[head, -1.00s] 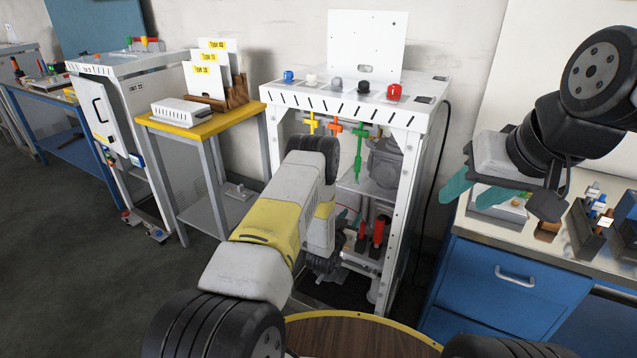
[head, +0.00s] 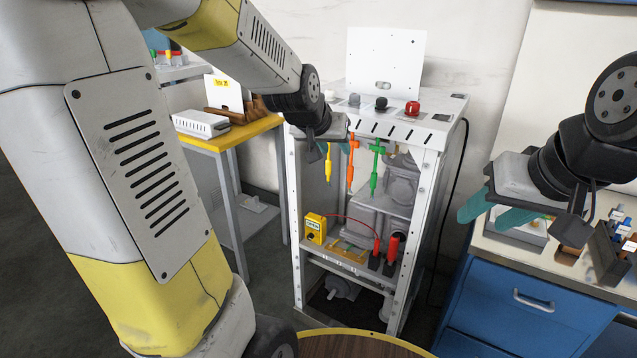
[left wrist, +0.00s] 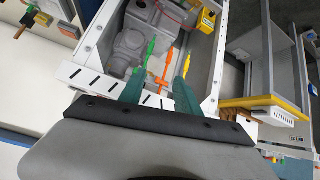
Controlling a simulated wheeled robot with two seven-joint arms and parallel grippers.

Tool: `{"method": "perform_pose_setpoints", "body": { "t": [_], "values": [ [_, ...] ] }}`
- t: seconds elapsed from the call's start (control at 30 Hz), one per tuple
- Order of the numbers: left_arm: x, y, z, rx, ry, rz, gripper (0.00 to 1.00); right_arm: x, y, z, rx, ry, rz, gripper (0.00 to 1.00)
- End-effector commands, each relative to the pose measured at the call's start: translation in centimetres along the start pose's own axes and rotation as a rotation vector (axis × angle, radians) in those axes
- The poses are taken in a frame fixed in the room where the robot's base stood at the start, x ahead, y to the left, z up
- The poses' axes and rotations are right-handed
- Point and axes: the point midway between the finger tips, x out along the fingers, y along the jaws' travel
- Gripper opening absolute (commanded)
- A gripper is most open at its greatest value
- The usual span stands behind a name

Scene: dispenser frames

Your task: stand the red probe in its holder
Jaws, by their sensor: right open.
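A red probe (head: 376,246) stands upright on the lower shelf of the white frame, its red lead running to a yellow meter box (head: 315,227). Its lower end is at a dark holder (head: 375,263); I cannot tell how deep it sits. A thicker red handle (head: 392,246) stands just right of it. My left gripper (head: 328,150) is at the frame's upper front, well above the probe. In the left wrist view its teal fingers (left wrist: 162,68) are apart, with nothing seen held. My right gripper (head: 478,220) is open and empty, right of the frame.
Yellow (head: 328,163), orange (head: 351,165) and green (head: 376,168) tools hang under the frame's top panel (head: 400,122), close to my left gripper. A blue-drawered bench (head: 515,290) stands right, a yellow-topped table (head: 225,135) left. The frame's front posts bound the opening.

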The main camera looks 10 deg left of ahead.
Motion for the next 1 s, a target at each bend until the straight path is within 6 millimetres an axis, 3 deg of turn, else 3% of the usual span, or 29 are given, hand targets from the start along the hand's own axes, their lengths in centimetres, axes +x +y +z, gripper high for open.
{"method": "perform_pose_setpoints", "body": {
  "t": [0.03, 0.2, 0.4, 0.6, 1.0],
  "values": [
    [-3.0, 0.2, 1.1, -0.006, -0.018, 0.005, 0.39, 0.0, 0.0, 0.0, 0.000, 0.000, 0.000, 0.46],
    [-10.8, 1.1, 6.9, -0.021, -0.129, 0.021, 0.39, 0.0, 0.0, 0.0, 0.000, 0.000, 0.000, 0.46],
    [-16.1, 1.8, 12.7, -0.028, -0.221, 0.034, 0.39, 0.0, 0.0, 0.0, 0.000, 0.000, 0.000, 0.46],
    [-17.6, 2.0, 14.6, -0.029, -0.255, 0.038, 0.39, 0.0, 0.0, 0.0, 0.000, 0.000, 0.000, 0.46],
    [-17.5, 2.0, 14.6, -0.029, -0.254, 0.038, 0.39, 0.0, 0.0, 0.0, 0.000, 0.000, 0.000, 0.46]
  ]
}}
